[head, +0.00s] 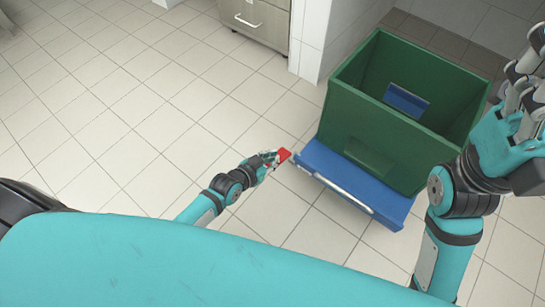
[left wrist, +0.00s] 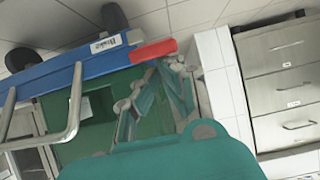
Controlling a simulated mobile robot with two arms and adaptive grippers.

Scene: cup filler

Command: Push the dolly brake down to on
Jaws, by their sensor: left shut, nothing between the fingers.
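The blue dolly (head: 345,185) stands on the floor under a green crate. Its red brake lever (head: 285,155) sticks out at the dolly's left end. In the left wrist view the red brake lever (left wrist: 153,50) juts from the blue dolly edge (left wrist: 110,65) beside a white label reading "Brake". My left gripper (head: 272,159) is shut and empty, right at the lever; it also shows in the left wrist view (left wrist: 168,68). Its fingertips are close against the lever, but I cannot tell if they touch. My right gripper (head: 522,85) is raised at the right edge, partly cut off.
The green crate (head: 345,110) rises above the dolly. A metal handle bar (head: 335,187) runs along the dolly's near side. A drawer cabinet (head: 255,20) and a tiled wall (head: 318,40) stand behind. The tiled floor left of the dolly is clear.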

